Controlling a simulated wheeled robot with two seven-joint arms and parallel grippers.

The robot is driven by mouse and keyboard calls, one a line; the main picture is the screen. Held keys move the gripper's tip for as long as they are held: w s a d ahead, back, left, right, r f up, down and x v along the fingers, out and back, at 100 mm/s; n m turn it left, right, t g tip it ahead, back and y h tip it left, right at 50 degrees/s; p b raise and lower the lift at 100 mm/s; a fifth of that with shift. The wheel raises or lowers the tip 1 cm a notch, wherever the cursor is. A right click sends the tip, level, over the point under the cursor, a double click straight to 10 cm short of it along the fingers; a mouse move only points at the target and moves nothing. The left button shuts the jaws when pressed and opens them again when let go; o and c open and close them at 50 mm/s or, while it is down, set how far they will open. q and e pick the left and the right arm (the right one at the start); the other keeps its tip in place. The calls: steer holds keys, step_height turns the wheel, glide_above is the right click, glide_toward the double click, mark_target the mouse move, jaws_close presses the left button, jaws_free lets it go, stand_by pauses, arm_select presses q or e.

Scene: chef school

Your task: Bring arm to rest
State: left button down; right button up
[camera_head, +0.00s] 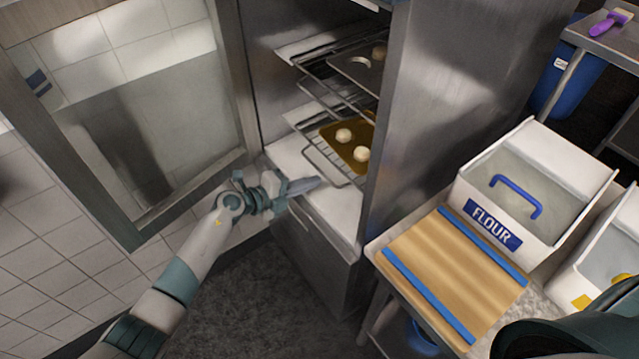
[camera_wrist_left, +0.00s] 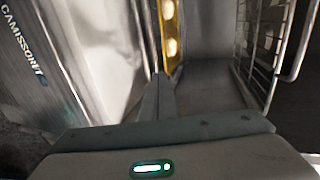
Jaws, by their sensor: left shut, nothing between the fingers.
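My left arm comes in from the left in the head view. Its gripper (camera_head: 303,186) is shut and empty, low in front of the open oven-like cabinet (camera_head: 335,215). The shut fingers also show in the left wrist view (camera_wrist_left: 160,88), pointing into the cabinet below the racks. A brown tray (camera_head: 338,135) with pale dough balls (camera_head: 361,153) sits on a pulled-out wire rack. The tray's edge also shows in the wrist view (camera_wrist_left: 170,30). My right gripper is not in view; a dark part at the lower right may be my right arm.
The cabinet's glass door (camera_head: 150,110) stands open at left, close to my left arm. A flour bin (camera_head: 545,185) and a wooden board (camera_head: 450,275) with blue strips are on the right counter. A blue bin (camera_head: 565,75) stands behind.

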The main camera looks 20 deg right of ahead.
arm_select(q)
steer(key=shift+w, duration=0.1)
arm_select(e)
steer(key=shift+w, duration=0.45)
arm_select(q)
steer(key=shift+a, duration=0.1)
